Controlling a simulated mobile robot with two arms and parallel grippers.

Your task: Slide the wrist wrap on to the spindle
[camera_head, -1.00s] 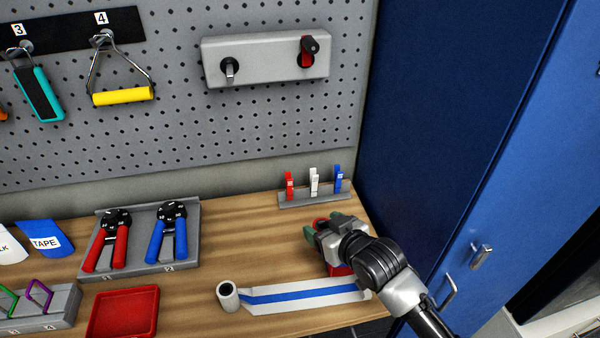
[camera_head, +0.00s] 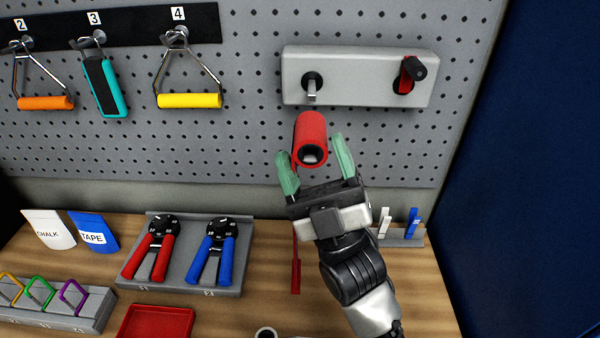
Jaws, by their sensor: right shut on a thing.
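My right gripper (camera_head: 316,160) is raised in front of the pegboard with its green fingers either side of a rolled red wrist wrap (camera_head: 311,128). The roll's dark open core faces me, and a thin red tail (camera_head: 296,265) hangs below it. A grey block on the pegboard carries a silver spindle (camera_head: 312,90) in a dark round socket at its left end. The roll is just below this spindle in the picture and is not around it. The depth gap between them is hard to tell. My left gripper is not in view.
The block's right end has a red lever with a black knob (camera_head: 418,68). Handles, including a yellow one (camera_head: 189,100), hang to the left. Below are hand grips in a grey tray (camera_head: 185,284), a red tray (camera_head: 157,323) and clips (camera_head: 412,222). A blue cabinet (camera_head: 530,180) stands right.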

